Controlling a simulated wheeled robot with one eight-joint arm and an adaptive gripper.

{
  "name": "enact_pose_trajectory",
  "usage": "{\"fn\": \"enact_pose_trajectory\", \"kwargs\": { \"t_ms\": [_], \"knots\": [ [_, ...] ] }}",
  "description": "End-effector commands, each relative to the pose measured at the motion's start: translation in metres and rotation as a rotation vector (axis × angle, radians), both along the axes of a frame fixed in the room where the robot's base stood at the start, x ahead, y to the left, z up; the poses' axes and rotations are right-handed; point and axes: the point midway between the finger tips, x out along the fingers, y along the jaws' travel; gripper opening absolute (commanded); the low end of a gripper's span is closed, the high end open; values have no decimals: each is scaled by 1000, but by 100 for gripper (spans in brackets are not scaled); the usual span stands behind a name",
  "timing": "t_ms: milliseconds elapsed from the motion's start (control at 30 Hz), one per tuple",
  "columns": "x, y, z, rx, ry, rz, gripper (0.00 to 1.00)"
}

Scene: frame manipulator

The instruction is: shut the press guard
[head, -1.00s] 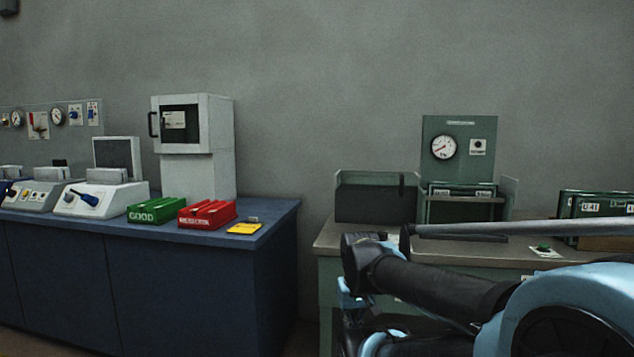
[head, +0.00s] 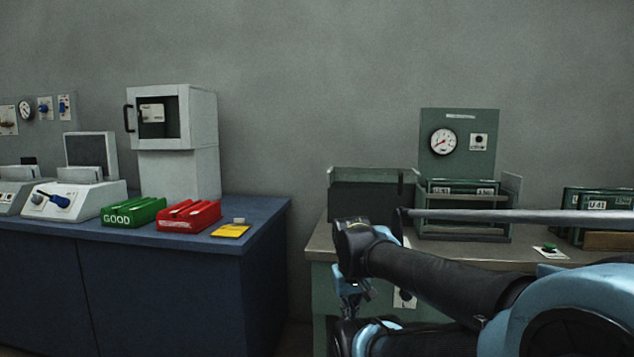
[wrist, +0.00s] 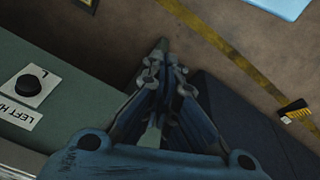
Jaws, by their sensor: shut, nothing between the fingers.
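The green press (head: 458,140) with a round gauge stands on the right bench. A dark see-through panel, which looks like its guard (head: 366,195), stands out to the left of the press front, swung open, with a dark upright bar near its right end. My gripper (head: 350,304) is in front of the bench's left end, below the top and apart from the guard; its tips are hard to see there. In the wrist view my gripper (wrist: 166,62) has its fingers together and empty, pointing over the floor beside the bench edge.
A black button (wrist: 27,85) on a "LEFT H..." plate is on the bench side. A green button (head: 549,248) and U41 crates (head: 598,204) are at right. A grey bar crosses before the press. The blue bench (head: 180,290) stands left, with a floor gap between.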

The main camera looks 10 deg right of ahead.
Motion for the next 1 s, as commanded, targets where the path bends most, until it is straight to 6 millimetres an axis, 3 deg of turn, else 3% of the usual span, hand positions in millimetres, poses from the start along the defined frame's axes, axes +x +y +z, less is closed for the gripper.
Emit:
{"fn": "enact_pose_trajectory", "kwargs": {
  "t_ms": [300,533,767,1000],
  "knots": [
    [65,-35,63,-296,39,106,0],
    [128,-47,111,-527,42,165,0],
    [196,-38,160,-757,19,207,0],
    [267,-6,207,-994,-33,231,0]
  ]
}}
